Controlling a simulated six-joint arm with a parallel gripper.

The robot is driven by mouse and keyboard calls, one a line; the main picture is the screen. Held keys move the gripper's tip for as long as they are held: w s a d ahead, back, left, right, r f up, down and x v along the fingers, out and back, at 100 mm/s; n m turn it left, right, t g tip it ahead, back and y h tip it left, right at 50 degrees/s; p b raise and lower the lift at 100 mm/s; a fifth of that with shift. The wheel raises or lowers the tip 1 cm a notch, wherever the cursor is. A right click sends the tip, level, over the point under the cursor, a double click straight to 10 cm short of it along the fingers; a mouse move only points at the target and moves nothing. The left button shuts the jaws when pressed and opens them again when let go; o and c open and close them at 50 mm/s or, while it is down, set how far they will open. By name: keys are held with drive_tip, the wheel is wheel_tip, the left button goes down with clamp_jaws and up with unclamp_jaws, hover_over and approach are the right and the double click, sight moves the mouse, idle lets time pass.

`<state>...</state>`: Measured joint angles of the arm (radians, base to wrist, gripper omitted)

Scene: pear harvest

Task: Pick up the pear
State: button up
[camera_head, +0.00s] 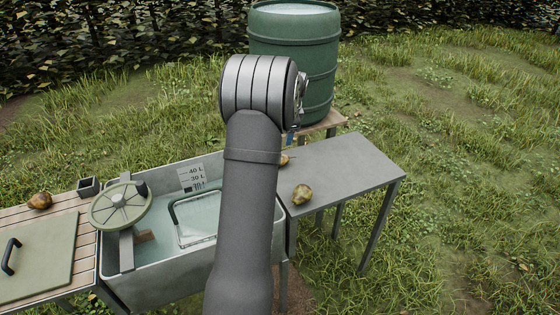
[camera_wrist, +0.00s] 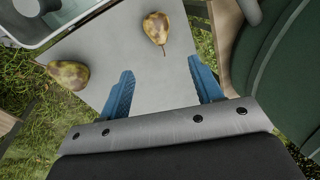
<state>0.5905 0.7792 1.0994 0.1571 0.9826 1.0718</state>
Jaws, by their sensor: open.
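My gripper (camera_wrist: 161,70) is open and empty, its two blue fingers spread above the grey table in the wrist view. One brownish-yellow pear (camera_wrist: 157,27) lies on the table beyond the gap between the fingertips, apart from them. It shows in the head view as a small bit of pear (camera_head: 284,160), mostly hidden by my arm. A second mottled pear (camera_wrist: 69,74) lies left of the fingers near the table's edge; the head view shows it in full (camera_head: 302,194). A third pear (camera_head: 40,200) lies on the wooden slatted counter at far left. My fingers are mostly hidden in the head view.
The grey table (camera_head: 350,172) is otherwise clear. A water-filled sink (camera_head: 150,282) with a handwheel (camera_head: 121,205) and wire-handled basket stands left of it. A green barrel (camera_head: 295,55) stands close behind the table on a wooden stand. Grass surrounds everything.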

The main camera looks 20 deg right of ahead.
drive_tip(key=x, duration=1)
drive_tip(key=shift+f, duration=0.25)
drive_tip(key=shift+a+x, duration=0.15)
drive_tip(key=shift+x, duration=1.2)
drive_tip(key=shift+a+x, duration=0.2)
drive_tip(key=shift+x, duration=1.15)
drive_tip(key=shift+s, duration=0.1)
drive_tip(key=shift+c, duration=0.5)
drive_tip(key=c, duration=0.7)
